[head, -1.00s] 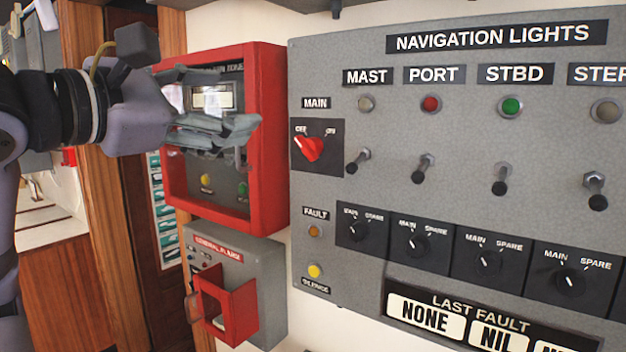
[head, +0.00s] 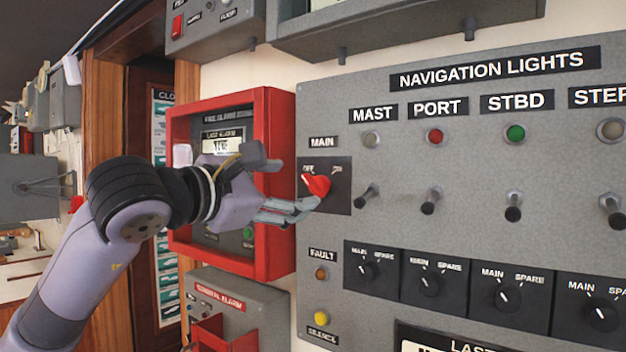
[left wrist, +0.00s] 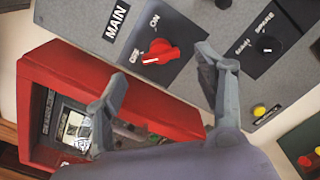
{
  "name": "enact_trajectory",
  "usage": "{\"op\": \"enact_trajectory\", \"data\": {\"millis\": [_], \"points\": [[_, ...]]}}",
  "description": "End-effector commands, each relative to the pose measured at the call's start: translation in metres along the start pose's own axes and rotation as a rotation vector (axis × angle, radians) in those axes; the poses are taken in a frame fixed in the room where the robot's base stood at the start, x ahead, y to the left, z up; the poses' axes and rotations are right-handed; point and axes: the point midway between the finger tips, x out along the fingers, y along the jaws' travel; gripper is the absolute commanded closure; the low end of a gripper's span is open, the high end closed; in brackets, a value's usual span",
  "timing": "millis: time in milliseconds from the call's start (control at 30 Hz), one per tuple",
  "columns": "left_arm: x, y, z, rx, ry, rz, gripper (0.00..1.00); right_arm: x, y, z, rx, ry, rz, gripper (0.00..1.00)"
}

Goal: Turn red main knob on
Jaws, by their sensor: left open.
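The red main knob (head: 317,184) sits on a dark plate under the MAIN label at the left edge of the grey NAVIGATION LIGHTS panel (head: 440,105). Its white pointer is turned toward OFF. The knob also shows in the left wrist view (left wrist: 160,52), just beyond and between my fingertips. My left gripper (head: 308,196) is open, its fingers close to the knob from the lower left. In the left wrist view the two fingers (left wrist: 165,75) are wide apart with nothing between them. Whether a finger touches the knob I cannot tell. My right gripper is not in view.
A red-framed alarm box (head: 275,185) stands left of the panel, behind my left gripper. A general alarm box (head: 235,310) is below it. Toggle switches (head: 430,201) and several black MAIN/SPARE knobs (head: 430,284) lie right of and below the red knob.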

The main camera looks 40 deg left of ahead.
Motion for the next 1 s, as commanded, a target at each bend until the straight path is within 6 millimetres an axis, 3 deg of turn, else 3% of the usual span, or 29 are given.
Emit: {"op": "enact_trajectory", "data": {"millis": [200,400,767,1000], "points": [[0.045,0.001,0.001,-0.001,0.002,-0.004,0.37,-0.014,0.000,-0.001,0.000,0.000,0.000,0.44],[0.067,0.001,0.001,0.000,0.001,-0.002,0.37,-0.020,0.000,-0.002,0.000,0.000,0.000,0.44],[0.073,0.000,0.000,0.001,0.001,0.001,0.37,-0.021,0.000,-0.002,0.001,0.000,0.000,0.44],[0.073,0.000,0.000,0.001,0.001,0.001,0.51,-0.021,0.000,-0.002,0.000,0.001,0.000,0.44]]}}
